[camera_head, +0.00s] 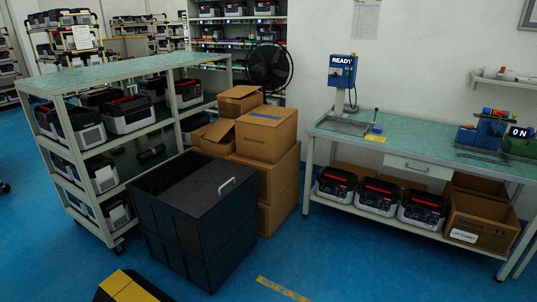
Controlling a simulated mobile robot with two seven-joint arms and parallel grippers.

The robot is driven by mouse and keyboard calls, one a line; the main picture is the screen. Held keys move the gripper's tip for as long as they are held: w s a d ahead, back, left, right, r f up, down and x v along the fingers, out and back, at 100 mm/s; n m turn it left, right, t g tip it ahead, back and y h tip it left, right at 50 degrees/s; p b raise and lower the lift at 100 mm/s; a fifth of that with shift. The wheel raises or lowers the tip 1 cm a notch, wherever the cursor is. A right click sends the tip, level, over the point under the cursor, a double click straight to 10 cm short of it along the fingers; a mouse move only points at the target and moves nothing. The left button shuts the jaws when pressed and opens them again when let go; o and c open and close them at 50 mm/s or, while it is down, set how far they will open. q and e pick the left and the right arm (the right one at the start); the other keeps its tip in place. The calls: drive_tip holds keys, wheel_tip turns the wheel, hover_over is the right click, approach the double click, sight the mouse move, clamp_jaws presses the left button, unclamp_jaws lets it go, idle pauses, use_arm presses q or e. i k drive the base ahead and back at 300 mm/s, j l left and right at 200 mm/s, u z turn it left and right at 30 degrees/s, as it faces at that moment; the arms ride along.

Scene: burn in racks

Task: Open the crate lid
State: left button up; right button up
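A large black crate (202,238) stands on the blue floor in the lower left middle of the head view. A pale bar handle (227,186) stands up near the lid's right edge. The crate's front and right walls show; its far sides are hidden. Neither of my grippers is in view.
A shelf cart (125,74) with black and grey units stands close behind and left of the crate. Stacked cardboard boxes (268,132) stand close behind it on the right. A workbench (420,146) stands at the right.

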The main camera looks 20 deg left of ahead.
sight(199, 193)
drive_tip(key=i+l+u, duration=0.1)
drive_tip(key=i+u, duration=0.25)
drive_tip(key=i, duration=1.05)
drive_tip(key=i+l+u, duration=0.15)
drive_tip(key=i+u, duration=0.25)
drive_tip(key=i, duration=0.15)
drive_tip(key=i+l+u, duration=0.6)
drive_tip(key=i+u, duration=0.25)
drive_tip(key=i+l+u, duration=0.25)
drive_tip(key=u, duration=0.25)
drive_tip(key=i+l+u, duration=0.25)
drive_tip(key=l+u, duration=0.2)
